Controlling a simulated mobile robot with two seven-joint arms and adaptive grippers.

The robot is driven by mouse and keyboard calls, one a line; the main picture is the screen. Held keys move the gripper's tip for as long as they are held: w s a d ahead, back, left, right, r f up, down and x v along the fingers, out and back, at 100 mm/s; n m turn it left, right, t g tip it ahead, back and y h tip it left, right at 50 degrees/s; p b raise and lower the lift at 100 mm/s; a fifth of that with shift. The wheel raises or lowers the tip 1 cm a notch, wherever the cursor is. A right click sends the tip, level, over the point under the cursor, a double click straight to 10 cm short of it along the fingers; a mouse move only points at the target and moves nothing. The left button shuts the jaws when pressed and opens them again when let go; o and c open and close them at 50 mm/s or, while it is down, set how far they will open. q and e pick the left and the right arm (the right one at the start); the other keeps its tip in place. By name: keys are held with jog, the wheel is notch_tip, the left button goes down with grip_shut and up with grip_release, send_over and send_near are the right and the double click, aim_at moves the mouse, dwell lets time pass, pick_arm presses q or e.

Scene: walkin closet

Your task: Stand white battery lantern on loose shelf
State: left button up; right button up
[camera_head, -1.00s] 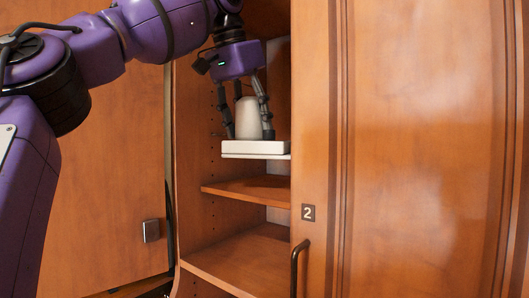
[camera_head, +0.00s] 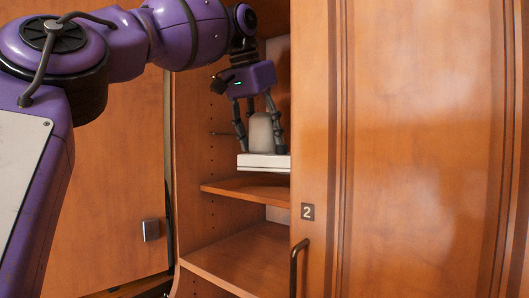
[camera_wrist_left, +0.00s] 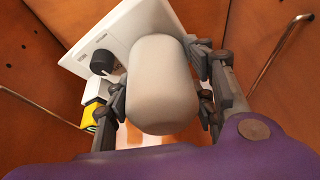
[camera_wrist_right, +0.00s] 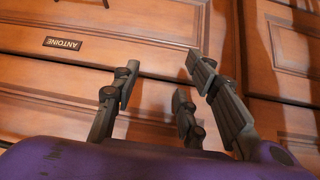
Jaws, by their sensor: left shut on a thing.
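The white battery lantern (camera_head: 262,132) has a rounded white body on a wide flat white base (camera_head: 262,161). It is upright inside the open cabinet section. My left gripper (camera_head: 258,148) points down and is shut around the body. The left wrist view shows the body (camera_wrist_left: 163,85) between the fingers (camera_wrist_left: 160,95), with a black knob on the base. A wooden shelf board (camera_head: 245,188), seemingly the loose shelf, lies just below the base; a small gap seems to show. The base's right end is hidden by the door edge. My right gripper (camera_wrist_right: 155,95) is open and empty.
A wooden door marked 2 (camera_head: 400,150) covers the cabinet's right side. A lower shelf (camera_head: 240,258) is bare where seen. A yellow and white thing (camera_wrist_left: 92,115) lies beyond the left fingers. A wooden front labelled ANTOINE (camera_wrist_right: 70,43) faces my right gripper.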

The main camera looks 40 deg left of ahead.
aim_at(255, 116)
pick_arm(q)
notch_tip(255, 116, down, 3)
jog(key=shift+s+r+p, duration=0.1)
jog(key=shift+r+p, duration=0.1)
jog(key=shift+p, duration=0.1)
jog(key=shift+w+f, duration=0.3)
jog(key=shift+f, duration=0.25)
jog(key=o, duration=1.6)
jog(key=shift+s, duration=0.1)
jog(key=v, duration=0.7)
jog(key=shift+r, duration=0.2)
